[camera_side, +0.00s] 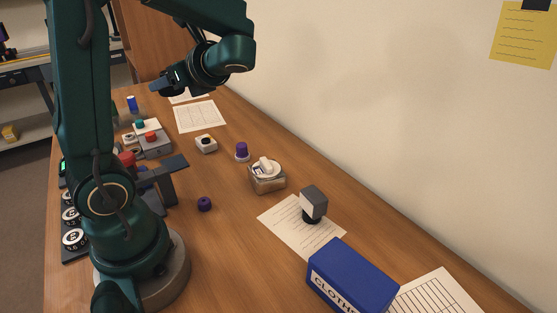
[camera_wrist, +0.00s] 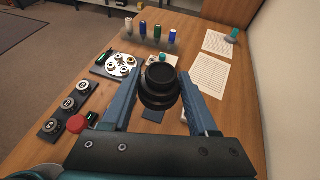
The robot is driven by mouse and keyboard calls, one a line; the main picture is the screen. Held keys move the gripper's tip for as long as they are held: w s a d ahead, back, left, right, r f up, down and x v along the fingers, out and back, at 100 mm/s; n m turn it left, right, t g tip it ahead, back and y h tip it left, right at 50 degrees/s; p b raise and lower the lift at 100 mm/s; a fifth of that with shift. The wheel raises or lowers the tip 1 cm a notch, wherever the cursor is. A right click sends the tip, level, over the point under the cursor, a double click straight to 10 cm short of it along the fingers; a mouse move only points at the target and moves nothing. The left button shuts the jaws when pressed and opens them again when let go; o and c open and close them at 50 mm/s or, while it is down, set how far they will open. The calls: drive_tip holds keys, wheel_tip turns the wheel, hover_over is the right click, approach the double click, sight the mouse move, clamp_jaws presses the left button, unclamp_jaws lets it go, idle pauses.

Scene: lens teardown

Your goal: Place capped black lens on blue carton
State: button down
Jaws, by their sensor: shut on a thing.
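The black lens (camera_wrist: 160,84) sits between my two fingers in the wrist view. Its dark round end faces the camera. My gripper (camera_wrist: 160,92) is shut on its sides. In the side view my gripper (camera_side: 168,84) is high over the far end of the bench, and I cannot make out the lens there. The blue carton (camera_side: 352,276), printed with "CLOTHS", lies at the near right of the bench in the side view, far from my gripper. Its visible top is bare. It does not show in the wrist view.
A grey block on a black foot (camera_side: 313,203) stands on paper behind the carton. A glass dish (camera_side: 267,180), a purple-topped piece (camera_side: 241,151) and a purple ring (camera_side: 204,204) stand mid-bench. The wall borders the right side. The wrist view shows a round parts tray (camera_wrist: 122,66).

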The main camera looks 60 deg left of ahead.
drive_tip(key=shift+r, duration=0.8)
drive_tip(key=s+d+f+n+g+h, duration=0.1)
drive_tip(key=d+f+n+g+h, duration=0.4)
drive_tip(key=d+n+h, duration=0.3)
drive_tip(key=s+d+f+n+g+h, duration=0.1)
drive_tip(key=d+f+n+g+h, duration=0.4)
drive_tip(key=d+n+h, duration=0.45)
drive_tip(key=w+d+r+n+t+h, duration=0.95)
drive_tip(key=w+d+n+t, duration=0.25)
drive_tip(key=w+n, duration=0.2)
hover_over(352, 269)
drive_tip(key=shift+y, duration=0.3)
wheel_tip(352, 269, down, 11)
drive_tip(key=shift+s+a+f, duration=0.1)
drive_tip(key=shift+f, duration=2.15)
